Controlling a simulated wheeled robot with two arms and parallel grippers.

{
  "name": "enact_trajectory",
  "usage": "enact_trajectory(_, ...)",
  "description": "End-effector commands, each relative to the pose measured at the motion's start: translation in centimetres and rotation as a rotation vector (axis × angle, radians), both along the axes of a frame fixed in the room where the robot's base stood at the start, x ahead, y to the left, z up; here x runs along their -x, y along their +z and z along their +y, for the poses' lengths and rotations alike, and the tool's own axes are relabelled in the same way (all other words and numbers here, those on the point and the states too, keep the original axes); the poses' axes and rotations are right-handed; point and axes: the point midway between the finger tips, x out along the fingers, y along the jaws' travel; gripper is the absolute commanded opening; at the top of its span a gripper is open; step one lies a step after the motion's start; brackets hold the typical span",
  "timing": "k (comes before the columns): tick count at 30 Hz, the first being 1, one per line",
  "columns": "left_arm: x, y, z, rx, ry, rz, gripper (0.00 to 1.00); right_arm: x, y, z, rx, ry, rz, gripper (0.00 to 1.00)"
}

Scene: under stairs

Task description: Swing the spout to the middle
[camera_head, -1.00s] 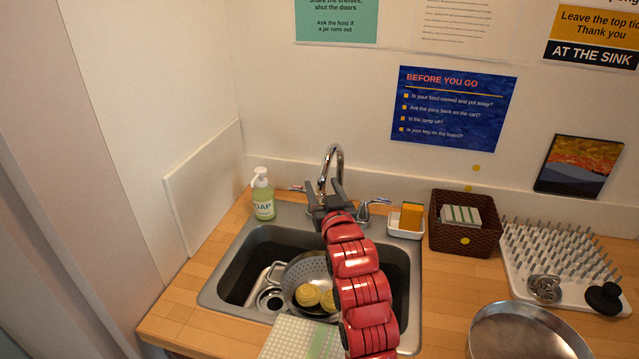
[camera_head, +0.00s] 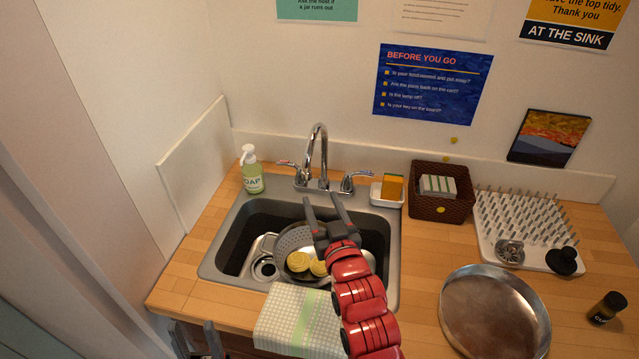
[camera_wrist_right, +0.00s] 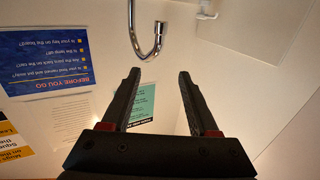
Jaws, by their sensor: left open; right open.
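The chrome faucet's curved spout (camera_head: 319,138) rises behind the sink between its two lever handles and arches forward, its tip roughly in line with its base. It also shows upside down in the right wrist view (camera_wrist_right: 153,48), beyond the fingers. My right gripper (camera_head: 322,199) is open and empty over the sink (camera_head: 212,262), in front of the spout and apart from it. Its two fingers also show in the right wrist view (camera_wrist_right: 160,75). My left gripper (camera_head: 196,335) is partly in view at the bottom left, open, far from the faucet.
A colander (camera_head: 290,243) with yellow scourers sits in the sink, and a towel (camera_head: 290,325) hangs over its front. A soap bottle (camera_head: 252,172) stands left of the faucet. A sponge dish (camera_head: 384,198), basket (camera_head: 427,206), drying rack (camera_head: 525,225) and round pan (camera_head: 490,310) lie to the right.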

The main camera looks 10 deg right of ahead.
Motion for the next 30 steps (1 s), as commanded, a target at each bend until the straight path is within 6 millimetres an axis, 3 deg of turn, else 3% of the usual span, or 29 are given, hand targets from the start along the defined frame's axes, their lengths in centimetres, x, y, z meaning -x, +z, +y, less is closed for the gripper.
enact_trajectory(11, 0.0, 0.5, 0.0, 0.000, 0.000, 0.000, 0.50, 0.5, 0.0, -0.1, 0.000, 0.000, -0.002, 0.61)
enact_trajectory(12, 0.0, 0.5, 0.0, 0.000, 0.000, 0.000, 0.50, 0.5, 0.0, -0.1, 0.000, 0.000, -0.002, 0.59)
enact_trajectory(16, 0.0, 0.0, 0.0, 0.000, 0.000, 0.000, 0.50, 0.2, -0.4, 0.3, 0.066, 0.002, -0.010, 0.35)
enact_trajectory(20, 0.0, -1.5, 0.0, 0.000, 0.000, 0.000, 0.50, -1.0, -1.3, 1.9, 0.363, -0.002, -0.052, 0.12)
enact_trajectory(22, 0.0, -2.5, 0.0, 0.000, 0.000, 0.000, 0.50, -1.7, -1.8, 3.0, 0.598, -0.007, -0.084, 0.00)
enact_trajectory(27, 0.0, -4.4, 0.0, 0.000, 0.000, 0.000, 0.50, -3.3, -2.3, 5.7, 1.145, -0.023, -0.156, 0.00)
enact_trajectory(30, 0.0, -5.1, 0.0, 0.000, 0.000, 0.000, 0.50, -3.9, -2.1, 6.7, 1.374, -0.032, -0.184, 0.00)
